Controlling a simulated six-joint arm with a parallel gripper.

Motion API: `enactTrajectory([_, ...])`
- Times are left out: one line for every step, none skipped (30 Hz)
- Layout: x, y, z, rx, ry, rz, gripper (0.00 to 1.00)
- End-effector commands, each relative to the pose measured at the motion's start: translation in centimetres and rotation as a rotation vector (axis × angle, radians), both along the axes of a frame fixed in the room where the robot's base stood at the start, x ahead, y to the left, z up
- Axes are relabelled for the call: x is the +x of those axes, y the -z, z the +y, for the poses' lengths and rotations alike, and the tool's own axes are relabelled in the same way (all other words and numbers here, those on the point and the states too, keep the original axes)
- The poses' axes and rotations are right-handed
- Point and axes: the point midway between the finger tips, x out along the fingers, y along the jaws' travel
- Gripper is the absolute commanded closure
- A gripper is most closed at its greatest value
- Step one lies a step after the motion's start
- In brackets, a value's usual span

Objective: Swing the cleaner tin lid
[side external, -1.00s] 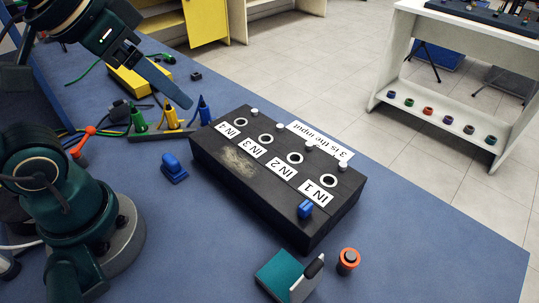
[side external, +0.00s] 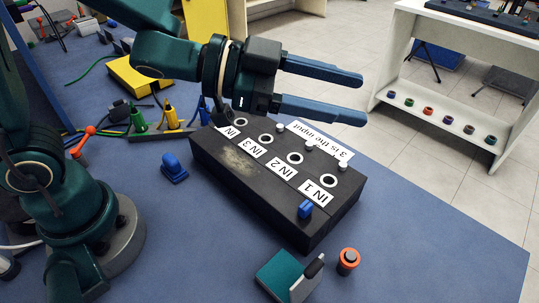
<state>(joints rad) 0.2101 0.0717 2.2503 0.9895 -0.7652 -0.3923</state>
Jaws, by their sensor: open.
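A teal block with a pale side and a black knob (side external: 288,275) lies on the blue bench at the front. It may be the cleaner tin, but I cannot tell for certain, nor how its lid sits. An orange-rimmed black cylinder (side external: 348,261) stands upright just to its right. My gripper (side external: 362,98) is open and empty, its two blue fingers pointing right above the far part of the black box. It is well apart from the teal block and the cylinder.
The black box (side external: 230,160) has several labelled ports, white knobs and a "3 is the input" card (side external: 325,140). A blue part (side external: 173,168) stands left of it. The bench's right front (side external: 430,235) is clear.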

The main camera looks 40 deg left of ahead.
Motion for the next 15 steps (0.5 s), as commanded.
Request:
enactTrajectory([-1.7,0.7,-1.8,-0.036,0.115,0.021,0.40])
enactTrajectory([-2.8,0.9,-2.7,-0.063,0.182,0.032,0.40])
enactTrajectory([-4.3,1.1,-3.7,-0.099,0.268,0.049,0.40])
enactTrajectory([-5.5,1.2,-4.3,-0.127,0.332,0.067,0.40])
enactTrajectory([-6.8,1.3,-4.9,-0.154,0.394,0.084,0.40])
enactTrajectory([-8.4,1.4,-5.4,-0.191,0.475,0.112,0.40])
enactTrajectory([-9.7,1.3,-5.7,-0.221,0.534,0.134,0.40])
enactTrajectory([-10.9,1.3,-6.0,-0.251,0.591,0.158,0.40])
enactTrajectory([-12.5,1.1,-6.1,-0.292,0.667,0.194,0.40])
enactTrajectory([-13.6,1.1,-6.1,-0.321,0.716,0.220,0.40])
enactTrajectory([-13.2,2.1,-6.1,-0.313,0.698,0.218,0.40])
enactTrajectory([-13.0,3.1,-6.1,-0.311,0.692,0.216,0.40])
enactTrajectory([-13.0,3.8,-6.0,-0.311,0.690,0.214,0.40])
enactTrajectory([-13.1,4.5,-6.0,-0.311,0.689,0.213,0.40])
enactTrajectory([-13.0,5.4,-6.1,-0.310,0.690,0.211,0.40])
